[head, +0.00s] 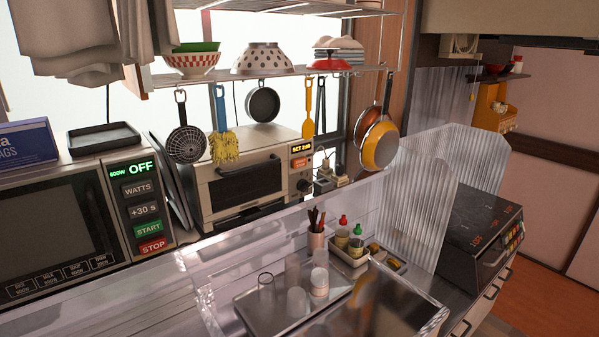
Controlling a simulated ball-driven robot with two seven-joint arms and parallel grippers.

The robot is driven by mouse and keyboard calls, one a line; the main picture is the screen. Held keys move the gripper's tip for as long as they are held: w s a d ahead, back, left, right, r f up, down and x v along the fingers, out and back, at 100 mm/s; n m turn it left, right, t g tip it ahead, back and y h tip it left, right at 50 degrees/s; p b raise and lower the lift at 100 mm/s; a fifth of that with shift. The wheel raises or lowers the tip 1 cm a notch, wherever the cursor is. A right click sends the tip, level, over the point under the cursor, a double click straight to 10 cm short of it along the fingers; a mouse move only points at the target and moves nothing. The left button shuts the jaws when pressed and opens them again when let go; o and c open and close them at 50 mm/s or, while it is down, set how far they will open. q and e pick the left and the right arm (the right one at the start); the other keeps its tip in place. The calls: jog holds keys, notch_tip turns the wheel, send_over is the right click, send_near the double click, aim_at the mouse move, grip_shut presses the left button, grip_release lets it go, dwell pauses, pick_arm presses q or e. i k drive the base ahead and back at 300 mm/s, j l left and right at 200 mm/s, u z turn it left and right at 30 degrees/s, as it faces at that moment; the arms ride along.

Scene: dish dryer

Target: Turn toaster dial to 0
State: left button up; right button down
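The toaster (245,182) is a cream toaster oven with a dark glass door. It stands on the back counter below the hanging rack, near the middle of the head view. A small orange-lit display (301,148) at the top of its right-hand panel appears to read "SET 2:00". An orange label sits just below the display. A round dial (303,185) is low on the same panel; its pointer is too small to read. Hanging utensils cover parts of the toaster's top and left side. Neither of my grippers shows in this view.
A microwave (60,225) reading OFF stands at left. Skimmer (186,140), yellow brush (224,145), spatula (308,108) and pans (380,146) hang before and beside the toaster. A metal tray (265,303) with glasses and a condiment caddy (350,248) lie in front.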

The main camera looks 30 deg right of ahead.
aim_at(302, 185)
jog(key=l+z, duration=0.1)
jog(key=l, duration=2.35)
